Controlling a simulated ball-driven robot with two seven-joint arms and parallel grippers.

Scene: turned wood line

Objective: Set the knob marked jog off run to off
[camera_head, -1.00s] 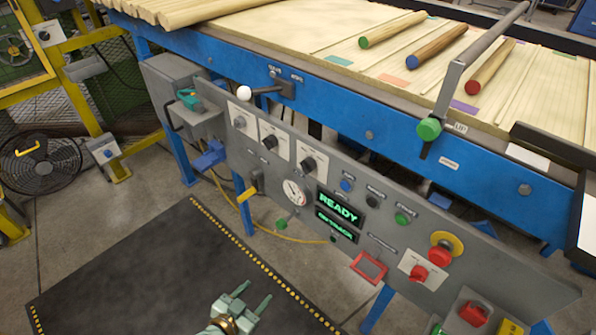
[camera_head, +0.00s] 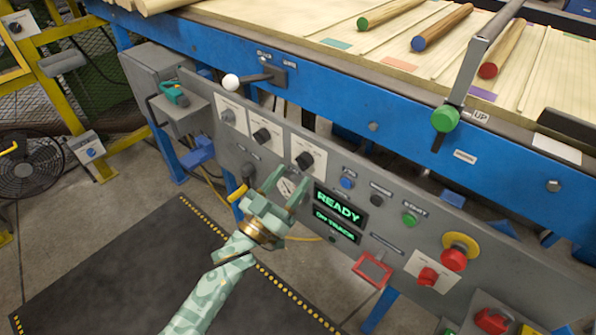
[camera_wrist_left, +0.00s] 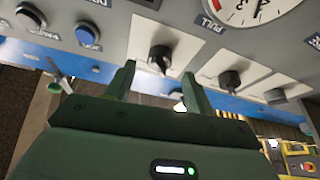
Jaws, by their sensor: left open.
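Three knobs on white plates sit in a row on the grey panel: a grey left knob (camera_head: 229,116), a dark middle knob (camera_head: 262,135) and a dark right knob (camera_head: 305,160). Their lettering is too small to read, so I cannot tell which is marked jog off run. My left gripper (camera_head: 285,186) is open and empty, in front of the panel below the right knob, partly covering the round gauge. In the left wrist view, the fingers (camera_wrist_left: 159,75) point toward the right knob (camera_wrist_left: 160,58), which shows between and beyond the tips, apart from them. My right gripper is not in view.
Right of the knobs are a blue button (camera_head: 347,183), a green READY display (camera_head: 338,203) and a red emergency button (camera_head: 455,257). A white-balled lever (camera_head: 232,81) sticks out above the plates. The blue conveyor frame (camera_head: 340,85) overhangs the panel. The dark floor mat (camera_head: 130,265) is clear.

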